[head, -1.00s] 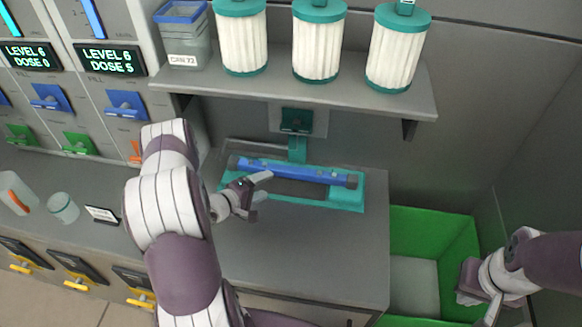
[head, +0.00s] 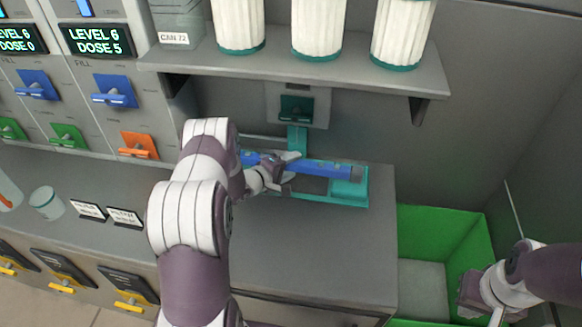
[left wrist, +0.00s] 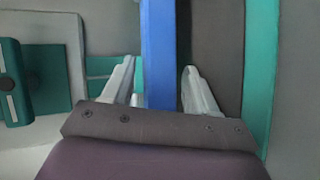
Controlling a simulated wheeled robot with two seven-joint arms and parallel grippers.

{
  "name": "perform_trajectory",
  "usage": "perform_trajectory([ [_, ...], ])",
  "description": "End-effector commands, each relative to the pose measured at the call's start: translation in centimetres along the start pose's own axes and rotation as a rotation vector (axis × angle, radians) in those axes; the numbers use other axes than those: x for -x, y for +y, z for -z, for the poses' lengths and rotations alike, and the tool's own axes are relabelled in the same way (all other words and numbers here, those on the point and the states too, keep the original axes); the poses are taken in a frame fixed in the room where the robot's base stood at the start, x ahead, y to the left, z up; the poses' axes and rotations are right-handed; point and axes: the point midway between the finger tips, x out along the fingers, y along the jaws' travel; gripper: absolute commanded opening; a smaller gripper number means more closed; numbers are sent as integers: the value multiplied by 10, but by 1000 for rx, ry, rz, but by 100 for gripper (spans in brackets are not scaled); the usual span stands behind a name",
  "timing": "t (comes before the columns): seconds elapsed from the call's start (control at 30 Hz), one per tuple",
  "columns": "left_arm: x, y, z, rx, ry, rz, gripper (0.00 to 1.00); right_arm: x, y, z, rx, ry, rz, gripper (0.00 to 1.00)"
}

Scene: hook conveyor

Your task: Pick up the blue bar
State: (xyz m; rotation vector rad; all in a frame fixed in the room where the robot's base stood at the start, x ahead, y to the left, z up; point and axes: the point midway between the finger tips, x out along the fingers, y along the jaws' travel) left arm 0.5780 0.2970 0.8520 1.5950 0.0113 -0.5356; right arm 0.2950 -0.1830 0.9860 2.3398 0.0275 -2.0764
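The blue bar (head: 322,168) lies across the teal fixture (head: 350,190) on the grey counter, with a dark cap at its right end. My left gripper (head: 287,165) is at the bar's left half and hides part of it. In the left wrist view the blue bar (left wrist: 159,50) runs between the two fingers of my left gripper (left wrist: 160,88). The fingers are open, with a visible gap on each side of the bar.
A shelf (head: 300,84) with white ribbed canisters (head: 318,25) hangs above the fixture. A teal wall piece (head: 297,108) stands behind the bar. A green bin (head: 440,228) is right of the counter. Dispensers with levers (head: 115,90) line the left.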

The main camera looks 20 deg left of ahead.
Motion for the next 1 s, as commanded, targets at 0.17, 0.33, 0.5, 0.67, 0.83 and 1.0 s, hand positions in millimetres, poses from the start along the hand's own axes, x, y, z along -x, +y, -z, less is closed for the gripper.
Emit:
perform_trajectory([
  [0.17,0,0,0,-2,-1,1,0,0,0,0,0,0,0,0],
  [0.33,0,-1,0,-4,-1,2,0,0,0,0,0,0,0,0],
  [0.5,1,-1,-1,-4,-3,6,0,0,0,0,0,0,0,0],
  [0.67,5,11,-1,-6,-2,5,0,0,0,0,0,0,0,0],
  [0.83,14,42,-4,-6,-3,1,0,-1,0,0,0,0,0,0],
  [1.0,12,65,-41,-6,-4,0,0,-2,0,0,0,0,0,0],
])
